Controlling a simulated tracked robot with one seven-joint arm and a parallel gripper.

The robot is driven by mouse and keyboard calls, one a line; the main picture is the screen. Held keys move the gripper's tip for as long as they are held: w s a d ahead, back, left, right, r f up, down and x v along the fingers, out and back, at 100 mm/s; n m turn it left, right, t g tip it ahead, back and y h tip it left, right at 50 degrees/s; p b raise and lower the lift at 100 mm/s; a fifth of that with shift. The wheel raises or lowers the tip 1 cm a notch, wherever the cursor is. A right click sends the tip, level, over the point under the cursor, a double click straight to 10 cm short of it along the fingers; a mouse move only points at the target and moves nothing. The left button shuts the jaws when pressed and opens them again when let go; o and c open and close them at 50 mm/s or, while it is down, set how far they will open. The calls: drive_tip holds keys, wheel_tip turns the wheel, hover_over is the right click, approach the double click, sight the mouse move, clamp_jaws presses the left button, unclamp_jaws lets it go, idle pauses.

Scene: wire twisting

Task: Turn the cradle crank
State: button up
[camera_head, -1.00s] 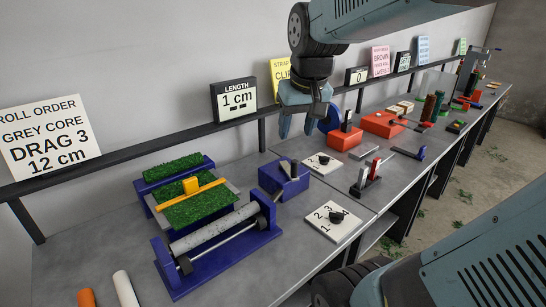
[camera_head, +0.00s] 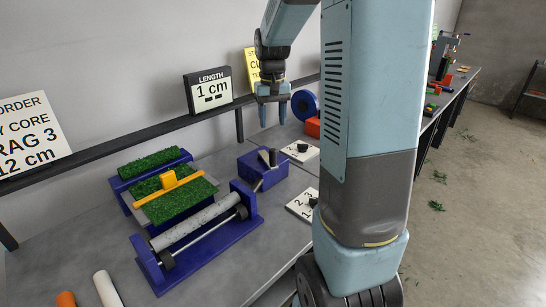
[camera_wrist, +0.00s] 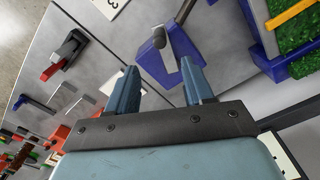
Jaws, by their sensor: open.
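A blue cradle (camera_head: 225,240) on the bench holds a light grey roller (camera_head: 195,222), with a metal rod and black knobs along its front. I cannot tell which part is the crank. My gripper (camera_head: 273,116) is open and empty, pointing down in the air above and behind the block.
A green-topped tray with a yellow bar (camera_head: 168,182) lies left of the roller. White and orange cylinders (camera_head: 105,288) lie at the front left. A numbered card (camera_head: 300,205) lies right of the cradle. A sign rail runs behind. My arm hides the bench's middle right.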

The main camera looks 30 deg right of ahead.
sight(273, 149)
wheel_tip(273, 149, down, 14)
drive_tip(key=shift+r, duration=0.1)
idle(0.5)
drive_tip(key=shift+c, duration=0.3)
clamp_jaws()
idle(0.3)
